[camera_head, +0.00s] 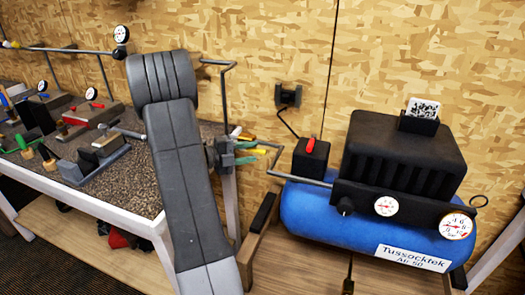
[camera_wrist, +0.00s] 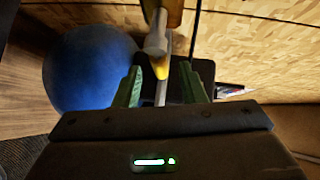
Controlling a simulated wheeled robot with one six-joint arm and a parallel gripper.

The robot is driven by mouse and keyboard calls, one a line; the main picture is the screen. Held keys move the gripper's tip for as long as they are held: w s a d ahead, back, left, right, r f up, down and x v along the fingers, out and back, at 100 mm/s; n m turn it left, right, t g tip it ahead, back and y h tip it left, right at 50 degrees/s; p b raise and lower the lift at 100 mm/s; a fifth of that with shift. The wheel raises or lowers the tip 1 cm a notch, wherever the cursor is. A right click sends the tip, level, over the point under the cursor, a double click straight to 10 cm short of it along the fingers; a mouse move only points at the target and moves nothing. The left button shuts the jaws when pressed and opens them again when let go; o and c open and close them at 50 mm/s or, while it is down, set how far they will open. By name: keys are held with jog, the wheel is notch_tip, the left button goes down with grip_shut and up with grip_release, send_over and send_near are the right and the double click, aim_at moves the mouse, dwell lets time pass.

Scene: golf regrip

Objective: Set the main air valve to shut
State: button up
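The main air valve appears to be the fitting with a yellow lever (camera_head: 261,151) on the metal pipework between the bench and the blue compressor. In the wrist view the yellow lever (camera_wrist: 162,69) shows in front of a grey metal fitting (camera_wrist: 155,44). My gripper (camera_head: 246,152) has green fingers, one on each side of the yellow lever. In the wrist view my gripper (camera_wrist: 165,85) is open, with gaps between the lever and both fingers. The valve body is partly hidden by my gripper and wrist, and I cannot tell the lever's setting.
The blue compressor tank (camera_head: 310,215) stands at the right with a black motor cover (camera_head: 400,155), gauges and a red switch (camera_head: 310,146). A metal pipe (camera_head: 300,180) runs close below my gripper. A cluttered workbench (camera_head: 95,185) is at left. A wooden wall (camera_head: 270,50) stands close behind.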

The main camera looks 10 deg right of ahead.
aim_at(254, 152)
jog(key=shift+x, duration=2.55)
grip_shut()
